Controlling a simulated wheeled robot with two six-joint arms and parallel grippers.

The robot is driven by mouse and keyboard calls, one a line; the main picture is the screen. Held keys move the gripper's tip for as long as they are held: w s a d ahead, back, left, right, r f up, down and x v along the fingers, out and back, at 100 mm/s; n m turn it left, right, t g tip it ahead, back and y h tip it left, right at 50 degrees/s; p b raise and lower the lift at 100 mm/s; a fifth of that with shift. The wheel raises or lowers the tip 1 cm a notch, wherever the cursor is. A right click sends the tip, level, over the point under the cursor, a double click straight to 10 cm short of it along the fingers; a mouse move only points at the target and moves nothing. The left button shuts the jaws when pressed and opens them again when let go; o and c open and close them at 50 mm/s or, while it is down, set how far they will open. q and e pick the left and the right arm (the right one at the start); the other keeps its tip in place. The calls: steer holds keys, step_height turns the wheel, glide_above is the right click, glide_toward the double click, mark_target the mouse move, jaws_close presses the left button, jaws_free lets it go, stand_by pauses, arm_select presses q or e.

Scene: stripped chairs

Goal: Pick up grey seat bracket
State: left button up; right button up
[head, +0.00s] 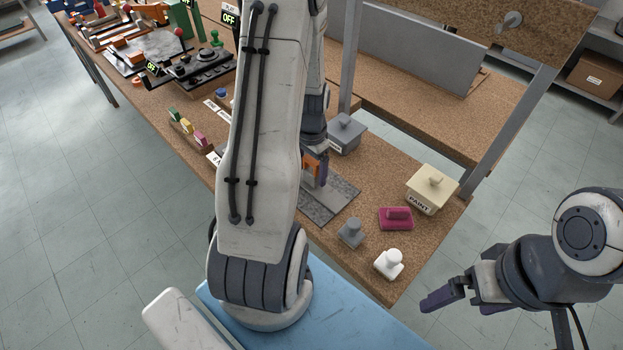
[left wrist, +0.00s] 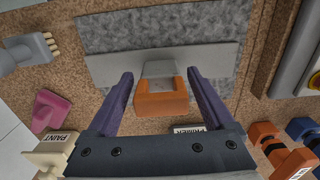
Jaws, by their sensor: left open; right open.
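In the left wrist view, a light grey flat bar (left wrist: 110,69) with a raised grey middle lies across a darker grey mat (left wrist: 190,27). An orange U-shaped part (left wrist: 162,104) sits at its near side. The bar looks like the grey seat bracket. My left gripper (left wrist: 160,74) is open, its purple fingers on either side of the orange part, with gaps showing. In the head view, my left gripper (head: 316,178) is over the mat (head: 338,200), largely hidden by my arm, beside the orange part (head: 310,165). My right gripper (head: 460,303) is open and empty, off the table's front right.
Near the mat stand a grey knobbed block (head: 351,233), a white one (head: 389,264), a magenta block (head: 396,219), a cream PAINT box (head: 432,190) and a grey box (head: 347,134). Metal posts (head: 509,130) rise from the bench. Small coloured blocks (head: 187,126) line the left edge.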

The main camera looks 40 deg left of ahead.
arm_select(q)
steer(key=shift+f, duration=0.8)
jaws_close()
steer(key=shift+r, duration=0.1)
step_height(320, 180, up, 10)
steer(key=shift+b, duration=0.4)
